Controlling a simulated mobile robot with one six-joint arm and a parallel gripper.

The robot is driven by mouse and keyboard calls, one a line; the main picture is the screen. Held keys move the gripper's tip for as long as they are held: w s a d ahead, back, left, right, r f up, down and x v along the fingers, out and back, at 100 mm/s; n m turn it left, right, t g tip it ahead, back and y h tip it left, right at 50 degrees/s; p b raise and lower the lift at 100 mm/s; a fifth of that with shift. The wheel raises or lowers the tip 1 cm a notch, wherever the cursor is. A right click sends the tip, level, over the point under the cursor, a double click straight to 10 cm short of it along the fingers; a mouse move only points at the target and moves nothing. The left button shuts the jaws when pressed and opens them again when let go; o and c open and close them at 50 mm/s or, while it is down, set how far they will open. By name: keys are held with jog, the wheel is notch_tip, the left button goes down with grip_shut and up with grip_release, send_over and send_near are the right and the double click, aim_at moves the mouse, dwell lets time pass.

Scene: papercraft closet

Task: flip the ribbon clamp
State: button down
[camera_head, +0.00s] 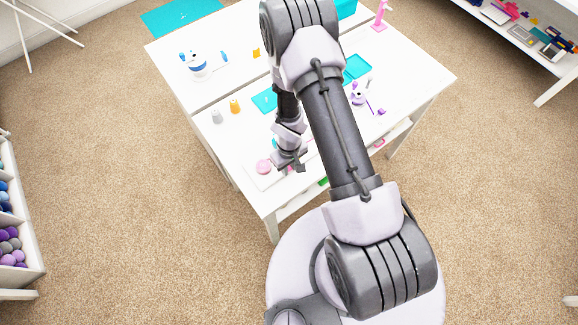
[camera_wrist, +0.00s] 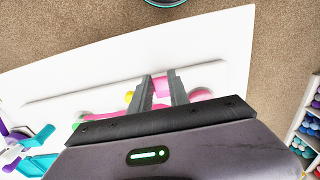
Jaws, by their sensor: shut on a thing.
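My gripper (camera_head: 290,163) is low over the near left part of the white table, above a pale board. In the wrist view its two grey fingers (camera_wrist: 161,90) are shut on a pink piece, which I take to be the ribbon clamp (camera_wrist: 161,86). Most of the clamp's shape is hidden by the fingers and the gripper body. A pink round thing (camera_head: 263,166) sits just left of my gripper in the head view. It also shows beside the right finger in the wrist view (camera_wrist: 201,95).
The pale board (camera_head: 252,178) lies near the table's front edge. A yellow bit (camera_wrist: 129,97) and a pink strip (camera_wrist: 97,115) lie left of the fingers. An orange bottle (camera_head: 234,105), grey bottle (camera_head: 216,116), teal trays (camera_head: 357,67) and a white-blue device (camera_head: 197,66) stand farther back.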

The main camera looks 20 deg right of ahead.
jog(key=f+b, duration=0.1)
jog(key=b, duration=0.2)
jog(key=shift+w+b, duration=0.2)
jog(key=shift+b, duration=0.2)
jog(key=b, duration=0.3)
jog(key=shift+s+f+t, duration=0.1)
jog(key=shift+f+t, duration=0.15)
jog(key=shift+t, duration=0.15)
jog(key=b, duration=0.4)
jog(key=t+b, duration=0.1)
jog(key=b, duration=0.2)
jog(key=shift+s+d+f+y+b, duration=0.1)
jog(key=shift+s+f+y+b, duration=0.1)
jog(key=shift+s+y+b, duration=0.2)
jog(key=t+b, duration=0.1)
jog(key=b, duration=0.2)
jog(key=shift+s+t+b, duration=0.15)
jog(key=shift+t+b, duration=0.15)
jog(key=shift+s+r+t+y, duration=0.2)
jog(key=shift+t+y, duration=0.1)
jog(key=shift+t, duration=0.1)
jog(key=shift+w+r+t, duration=0.1)
jog(key=shift+w+t, duration=0.05)
jog(key=shift+t, duration=0.15)
jog(key=c, duration=1.2)
grip_release()
jog(key=shift+c, duration=0.2)
